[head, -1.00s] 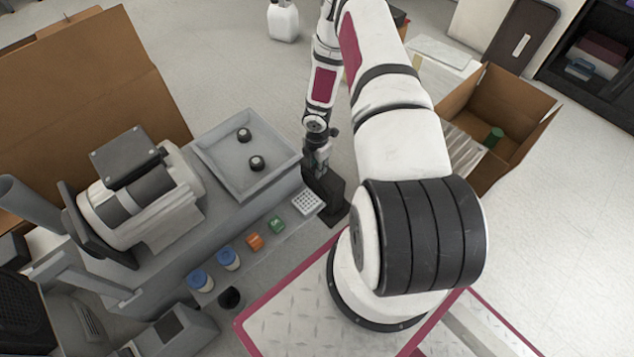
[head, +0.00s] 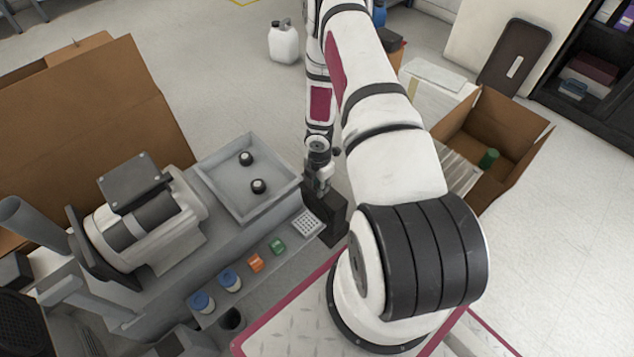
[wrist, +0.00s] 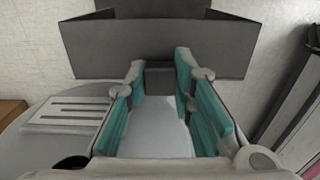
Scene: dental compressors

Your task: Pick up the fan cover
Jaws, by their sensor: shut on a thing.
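The fan cover appears to be the dark grey, folded-plate piece with angled flaps (wrist: 155,48) ahead of my fingers in the wrist view. It shows as a dark boxy piece (head: 326,218) just right of the bench end in the head view. My gripper (wrist: 160,78) has teal-padded fingers, which close on a small dark upright part of this piece. In the head view my gripper (head: 318,180) points down at its top. Whether the piece touches a surface beneath is unclear.
A grey bench carries a tray with two dark knobs (head: 246,205), a motor-like unit (head: 140,220), orange (head: 256,262) and green (head: 278,245) blocks, and blue-lidded jars (head: 230,280). An open cardboard box (head: 505,120) stands right, and a white jug (head: 284,42) behind. Floor between is clear.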

